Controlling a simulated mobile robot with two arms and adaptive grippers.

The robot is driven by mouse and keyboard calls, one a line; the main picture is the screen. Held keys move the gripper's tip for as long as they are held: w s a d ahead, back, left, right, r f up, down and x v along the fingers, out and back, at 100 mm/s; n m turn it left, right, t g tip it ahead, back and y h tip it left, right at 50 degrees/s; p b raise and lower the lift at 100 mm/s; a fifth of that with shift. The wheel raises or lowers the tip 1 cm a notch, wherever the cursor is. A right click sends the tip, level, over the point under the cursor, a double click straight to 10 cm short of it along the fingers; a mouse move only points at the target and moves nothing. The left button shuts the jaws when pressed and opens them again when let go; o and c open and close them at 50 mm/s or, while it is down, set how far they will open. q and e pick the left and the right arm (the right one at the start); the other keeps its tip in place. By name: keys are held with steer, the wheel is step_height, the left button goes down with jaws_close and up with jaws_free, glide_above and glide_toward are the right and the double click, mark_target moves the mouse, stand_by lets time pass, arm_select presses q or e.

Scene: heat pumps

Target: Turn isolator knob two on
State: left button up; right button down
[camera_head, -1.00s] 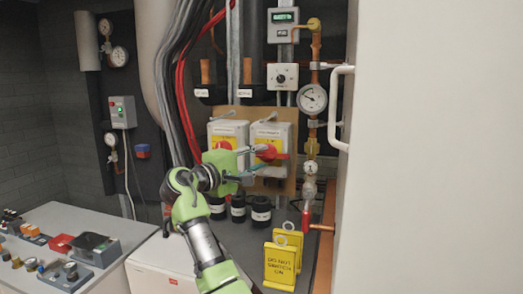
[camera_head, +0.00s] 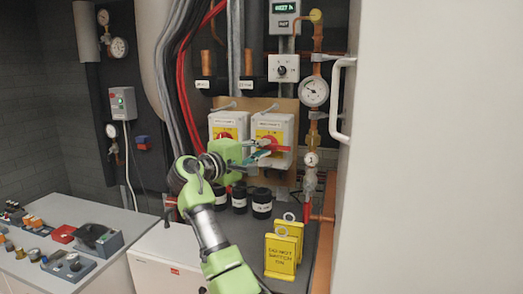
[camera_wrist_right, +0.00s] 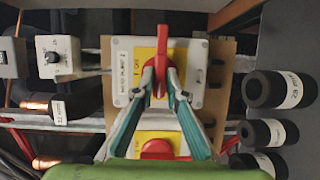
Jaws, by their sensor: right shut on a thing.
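Two grey isolator boxes with yellow plates and red knobs sit side by side on a brown board. Isolator two (camera_head: 273,127) is the right one, and its red knob (camera_head: 281,148) points right in the head view. In the right wrist view its label faces me sideways, and the red knob (camera_wrist_right: 161,66) stands lengthwise between the fingertips. My right gripper (camera_head: 264,155) is shut on this knob, and the fingers (camera_wrist_right: 160,85) hide part of it. The other isolator's knob (camera_wrist_right: 157,149) shows below, between the fingers and apart from them. My left gripper is out of view.
Black pipe ends (camera_head: 261,203) and yellow tags (camera_head: 284,250) stand on the shelf below the board. A copper pipe with a gauge (camera_head: 314,92) and a white door handle (camera_head: 338,100) are close on the right. Several switches lie on the left bench (camera_head: 60,210).

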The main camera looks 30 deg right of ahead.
steer(key=m+y+b, duration=0.1)
steer(key=m, duration=0.2)
steer(key=m+y+b, duration=0.1)
steer(key=m, duration=0.1)
steer(key=m+y, duration=0.2)
steer(key=shift+s+d+r+m+t+b, duration=0.1)
steer(key=shift+s+r+m+t+b, duration=0.1)
steer(key=shift+m+t+b, duration=0.2)
steer(key=shift+m+t+y+b, duration=0.35)
steer(key=shift+m+t+y, duration=0.2)
steer(key=shift+m, duration=0.65)
steer(key=shift+s+d+m+t+y+b, duration=0.15)
steer(key=shift+m+t+y+b, duration=0.35)
steer(key=shift+m+y, duration=0.65)
steer(key=shift+m+h, duration=0.3)
steer(key=shift+m, duration=0.05)
steer(key=c, duration=2.1)
jaws_free()
steer(key=shift+o, duration=0.3)
steer(key=shift+r, duration=0.15)
